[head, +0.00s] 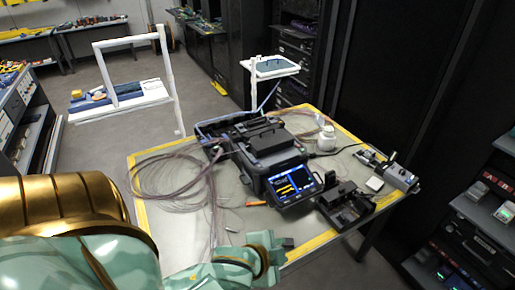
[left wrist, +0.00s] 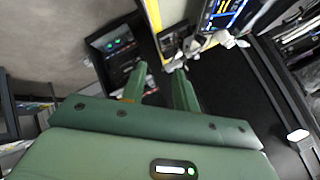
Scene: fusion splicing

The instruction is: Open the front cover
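The fusion splicer (head: 262,166) stands on the table as a dark box with a lit screen (head: 293,186) on its front. A black lid-like part (head: 268,140) lies flat on its top; I cannot make out a separate front cover. My left gripper (head: 278,247) is at the table's front edge, below and in front of the screen, apart from the splicer. In the left wrist view, the two green fingers of this gripper (left wrist: 160,72) stand apart with nothing between them. A lit screen (left wrist: 225,12) shows at the top of that view. My right gripper is not in view.
A black device (head: 346,204) stands right of the screen, with a grey tool (head: 400,177) beyond it. Coiled fibres (head: 175,180) cover the table's left part. An orange item (head: 256,203) lies before the splicer. A white bottle (head: 326,138) stands behind. Yellow tape edges the table (head: 150,222).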

